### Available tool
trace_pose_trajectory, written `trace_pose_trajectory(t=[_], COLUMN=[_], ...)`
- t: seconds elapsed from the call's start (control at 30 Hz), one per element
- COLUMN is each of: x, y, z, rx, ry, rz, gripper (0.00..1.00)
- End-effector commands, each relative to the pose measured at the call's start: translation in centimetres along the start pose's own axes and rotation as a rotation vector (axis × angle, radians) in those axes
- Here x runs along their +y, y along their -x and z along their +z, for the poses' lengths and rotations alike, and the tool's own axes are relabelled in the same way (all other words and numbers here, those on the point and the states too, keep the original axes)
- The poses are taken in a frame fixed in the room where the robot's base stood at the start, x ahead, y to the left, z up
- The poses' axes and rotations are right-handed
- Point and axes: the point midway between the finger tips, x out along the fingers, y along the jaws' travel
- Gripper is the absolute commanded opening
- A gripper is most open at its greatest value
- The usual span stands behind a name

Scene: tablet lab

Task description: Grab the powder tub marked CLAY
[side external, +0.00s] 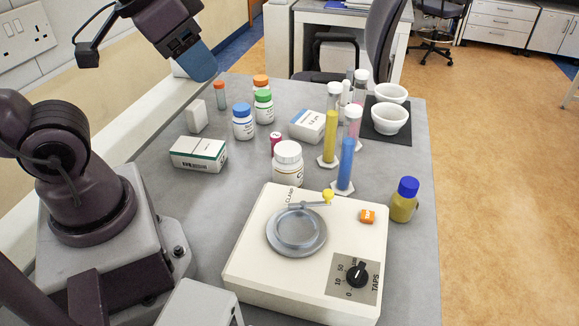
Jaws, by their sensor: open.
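Several white powder tubs stand upright on the grey bench, and their labels are too small to read surely. A white-lidded tub (288,167) stands behind the tapping machine, which hides its lower part; its label seems to begin with C. A blue-lidded tub (243,124), a green-lidded tub (264,108) and an orange-lidded tub (260,84) stand farther back. I cannot tell which one is marked CLAY. My gripper (196,64) hangs at upper left, above and left of the tubs, with a blue finger showing. It is open, apart from the tubs.
The cream tapping machine (250,262) fills the bench front. Cylinders of yellow powder (330,135) and blue powder (346,163) stand right of the tubs. Cartons (198,154) (307,125) lie nearby. A blue-capped jar (404,202) stands at the right edge; white mortars (390,120) sit behind.

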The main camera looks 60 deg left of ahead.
Motion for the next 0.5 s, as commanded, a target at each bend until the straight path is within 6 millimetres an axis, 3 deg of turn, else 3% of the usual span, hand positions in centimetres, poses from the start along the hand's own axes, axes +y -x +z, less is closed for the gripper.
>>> trace_pose_trajectory(t=[0.03, 0.13, 0.37, 0.5], x=[0.0, 0.0, 0.0, -1.1], y=[0.0, 0.0, 0.0, -0.8], z=[0.0, 0.0, 0.0, 0.2], rx=[0.0, 0.0, 0.0, -0.042], ry=[0.0, 0.0, 0.001, 0.048], rz=[0.0, 0.0, 0.0, -0.024], gripper=[0.54, 0.75, 0.75, 0.75])
